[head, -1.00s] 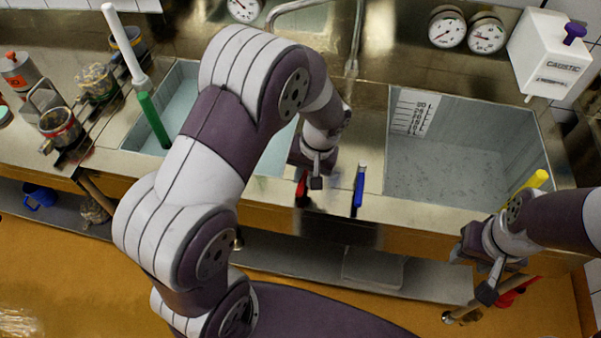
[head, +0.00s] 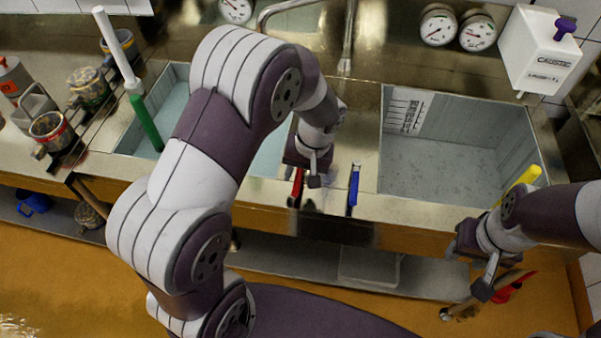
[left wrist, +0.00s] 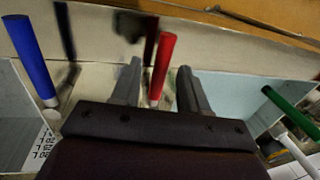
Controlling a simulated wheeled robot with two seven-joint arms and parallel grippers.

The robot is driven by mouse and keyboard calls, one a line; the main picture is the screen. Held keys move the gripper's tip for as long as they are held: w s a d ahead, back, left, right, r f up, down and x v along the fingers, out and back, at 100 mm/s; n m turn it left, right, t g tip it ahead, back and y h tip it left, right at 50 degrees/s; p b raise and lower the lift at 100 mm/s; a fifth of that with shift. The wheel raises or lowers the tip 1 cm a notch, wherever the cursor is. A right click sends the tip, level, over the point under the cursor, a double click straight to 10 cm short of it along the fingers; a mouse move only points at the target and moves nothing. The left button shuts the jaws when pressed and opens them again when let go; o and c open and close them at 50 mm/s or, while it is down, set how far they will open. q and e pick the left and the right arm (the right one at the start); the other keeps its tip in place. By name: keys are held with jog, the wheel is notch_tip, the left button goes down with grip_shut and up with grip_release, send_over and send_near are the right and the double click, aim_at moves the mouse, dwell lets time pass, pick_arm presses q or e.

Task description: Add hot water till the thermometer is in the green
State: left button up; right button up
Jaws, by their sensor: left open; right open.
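The red handle (head: 296,188) stands at the sink's front edge, and in the left wrist view (left wrist: 163,62) it lies between my left gripper's fingers. My left gripper (head: 307,176) is open around the red handle; whether a finger touches it I cannot tell. The blue handle (head: 353,186) is just to the right. My right gripper (head: 470,268) is open and empty before the right basin (head: 440,165). A dial (head: 236,10) is on the back wall, with two more dials (head: 438,26) (head: 478,33) further right. Their coloured zones are too small to read. Bluish water (head: 180,103) is in the left basin.
A yellow handle (head: 522,182) is close to my right arm. A white caustic box (head: 540,52) hangs at back right. Pots (head: 50,130) stand at left.

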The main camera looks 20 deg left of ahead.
pick_arm(q)
notch_tip(320, 180, up, 12)
jog(key=d+p, duration=0.2)
jog(key=shift+w+d+p, duration=0.2)
jog(key=shift+d+p, duration=0.05)
jog(key=shift+p, duration=0.05)
dwell(1.5)
jog(key=s+a+f+m+t+h, duration=0.1)
jog(key=s, duration=0.4)
jog(key=s+a+f+m+h, duration=0.1)
jog(key=s+a, duration=0.1)
jog(key=s, duration=0.4)
jog(key=shift+a+f+m+t, duration=0.25)
jog(key=shift+f+m+t, duration=0.05)
jog(key=shift+f+t, duration=0.1)
